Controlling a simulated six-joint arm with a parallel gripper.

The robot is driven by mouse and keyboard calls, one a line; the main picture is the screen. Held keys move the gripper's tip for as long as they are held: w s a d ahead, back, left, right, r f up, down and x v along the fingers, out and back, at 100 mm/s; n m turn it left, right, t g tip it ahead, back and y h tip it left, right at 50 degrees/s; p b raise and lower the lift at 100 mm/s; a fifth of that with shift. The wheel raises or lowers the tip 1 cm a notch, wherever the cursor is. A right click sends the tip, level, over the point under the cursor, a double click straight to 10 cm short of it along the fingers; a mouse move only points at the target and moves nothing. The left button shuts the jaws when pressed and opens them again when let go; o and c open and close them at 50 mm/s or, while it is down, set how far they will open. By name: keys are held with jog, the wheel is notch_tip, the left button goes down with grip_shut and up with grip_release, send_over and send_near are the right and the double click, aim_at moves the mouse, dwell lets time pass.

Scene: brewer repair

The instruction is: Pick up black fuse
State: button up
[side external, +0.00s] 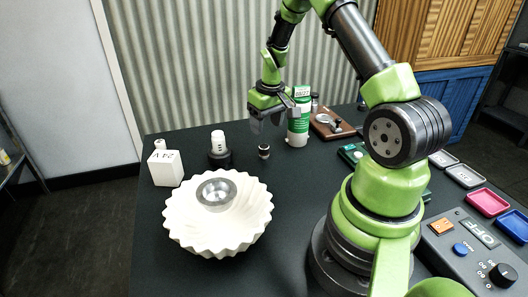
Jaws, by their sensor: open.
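A small dark cylinder with a pale band (264,151) stands upright on the dark table, left of the arm; it looks like the black fuse, but it is too small to be sure. My gripper (267,121) is open above and behind it in the picture, with nothing visible between the fingers. The fingers are apart from the cylinder. The gripper is close to the left side of a green and white bottle (299,118), and I cannot tell whether they touch.
A white scalloped bowl (185,225) holds a metal cup. A white cylinder on a black base (219,150) and a white 24 V box (165,168) stand at left. Coloured trays (487,203) and a control panel (465,250) sit right.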

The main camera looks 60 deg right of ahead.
aim_at(264, 146)
jog(key=f, duration=0.8)
jog(key=shift+w+f, duration=0.2)
jog(key=shift+w, duration=0.2)
jog(key=c, duration=1)
